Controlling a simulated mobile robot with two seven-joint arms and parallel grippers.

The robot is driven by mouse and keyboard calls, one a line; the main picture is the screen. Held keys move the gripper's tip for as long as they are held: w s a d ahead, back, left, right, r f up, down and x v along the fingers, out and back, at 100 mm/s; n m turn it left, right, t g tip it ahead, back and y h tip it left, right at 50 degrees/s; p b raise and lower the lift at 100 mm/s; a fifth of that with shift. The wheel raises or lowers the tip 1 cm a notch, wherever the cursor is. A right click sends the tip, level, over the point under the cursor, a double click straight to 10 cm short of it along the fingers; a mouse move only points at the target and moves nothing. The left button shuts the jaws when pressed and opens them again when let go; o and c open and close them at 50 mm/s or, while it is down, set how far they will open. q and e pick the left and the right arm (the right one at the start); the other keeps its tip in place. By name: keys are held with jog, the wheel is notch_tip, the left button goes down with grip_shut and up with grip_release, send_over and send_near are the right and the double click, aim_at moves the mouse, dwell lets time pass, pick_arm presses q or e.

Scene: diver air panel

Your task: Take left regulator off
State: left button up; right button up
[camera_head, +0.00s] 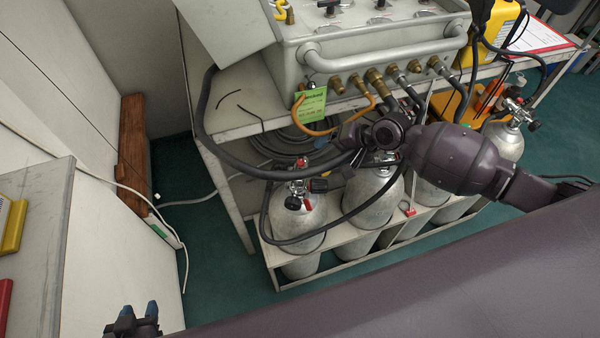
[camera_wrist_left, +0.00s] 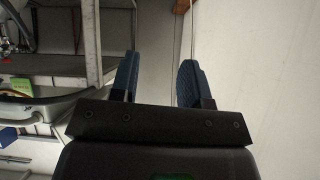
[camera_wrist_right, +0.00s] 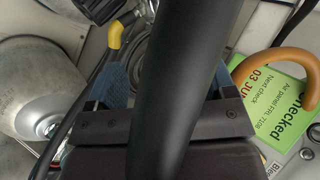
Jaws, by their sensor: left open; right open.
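The left regulator (camera_head: 319,185) is a small black fitting at the valve of the leftmost grey cylinder (camera_head: 303,218), with red parts beside it. A black hose loops around that cylinder's front. My right gripper (camera_head: 340,145) is open above and right of the regulator, apart from it, beneath the panel. In the right wrist view, its blue fingers (camera_wrist_right: 165,85) are spread and a thick black hose (camera_wrist_right: 180,80) crosses close before the camera, hiding part of the gap. My left gripper (camera_head: 140,312) is open and empty at the lower left, far from the cylinders; it also shows in the left wrist view (camera_wrist_left: 158,80).
The air panel (camera_head: 370,45) with brass fittings stands on a metal bench. A green tag (camera_head: 311,105) hangs near an orange hose. Several other cylinders stand in the low rack (camera_head: 330,265). A grey tabletop (camera_head: 45,225) is at left; green floor lies between.

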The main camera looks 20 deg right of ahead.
aim_at(308, 158)
jog(key=x, duration=0.2)
jog(key=b+x, duration=0.1)
jog(key=x, duration=0.1)
jog(key=shift+w+f, duration=0.1)
jog(key=shift+w, duration=0.25)
jog(key=shift+w+a+f, duration=0.2)
jog(key=shift+a+f, duration=0.1)
jog(key=shift+a, duration=0.05)
jog(key=b+x, duration=0.1)
jog(key=x, duration=0.3)
jog(key=shift+a+f, duration=0.1)
jog(key=shift+f, duration=0.4)
jog(key=shift+w+a, duration=0.1)
jog(key=shift+a, duration=0.05)
jog(key=c, duration=1.4)
pick_arm(q)
jog(key=shift+d+f, duration=0.15)
jog(key=shift+f, duration=0.7)
pick_arm(e)
jog(key=shift+r, duration=0.1)
